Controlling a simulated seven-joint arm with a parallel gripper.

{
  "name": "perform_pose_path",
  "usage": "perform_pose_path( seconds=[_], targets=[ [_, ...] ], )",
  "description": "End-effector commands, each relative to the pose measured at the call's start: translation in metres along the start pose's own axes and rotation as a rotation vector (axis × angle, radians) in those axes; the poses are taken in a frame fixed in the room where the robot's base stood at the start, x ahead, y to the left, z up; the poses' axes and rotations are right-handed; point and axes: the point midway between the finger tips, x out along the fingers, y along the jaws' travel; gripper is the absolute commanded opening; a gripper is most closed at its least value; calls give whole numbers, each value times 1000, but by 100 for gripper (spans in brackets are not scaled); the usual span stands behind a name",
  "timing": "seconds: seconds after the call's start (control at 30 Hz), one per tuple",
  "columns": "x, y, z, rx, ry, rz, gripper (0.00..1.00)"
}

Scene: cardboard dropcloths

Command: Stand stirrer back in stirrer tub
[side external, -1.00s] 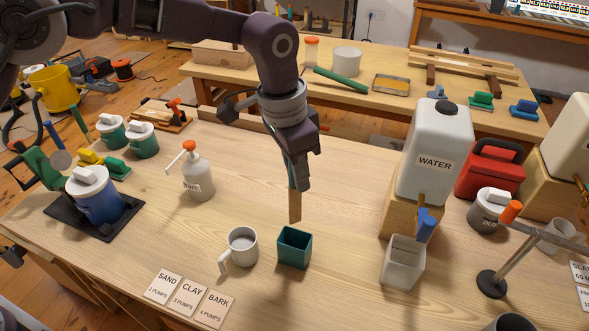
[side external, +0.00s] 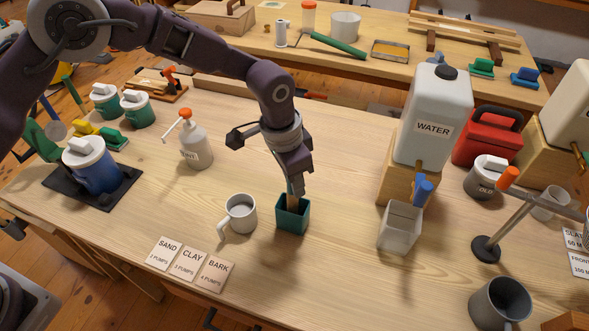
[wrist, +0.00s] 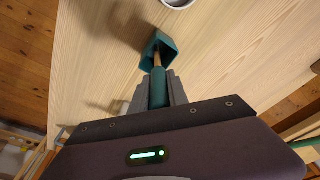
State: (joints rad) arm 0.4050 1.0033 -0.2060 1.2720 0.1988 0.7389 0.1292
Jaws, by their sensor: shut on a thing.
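The stirrer tub is a small square teal tub (side external: 293,218) standing upright on the bench right of the grey mug; it also shows at the top of the wrist view (wrist: 168,45). My gripper (side external: 296,188) is just above the tub, shut on the stirrer's upper part. The stirrer's lower tip is hidden by the tub walls.
A grey mug (side external: 239,214) stands close left of the tub. A clear square cup (side external: 399,228) sits under the water container (side external: 434,115) to the right. Label cards (side external: 187,263) lie in front. The bench behind the tub is mostly clear.

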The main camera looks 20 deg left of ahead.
Motion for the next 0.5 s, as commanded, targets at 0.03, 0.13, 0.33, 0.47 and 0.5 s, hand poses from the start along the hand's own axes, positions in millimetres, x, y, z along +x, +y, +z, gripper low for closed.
perform_pose_path(
  seconds=[0.03, 0.13, 0.33, 0.47, 0.5],
  targets=[
    [2, 0, 1, 0, -1, 0, 0],
    [5, 0, 1, 0, 0, 0, 0],
    [5, 0, 1, 0, 1, 0, 0],
    [5, 0, 1, 0, 1, 0, 38],
    [5, 0, 1, 0, 1, 0, 46]
  ],
)
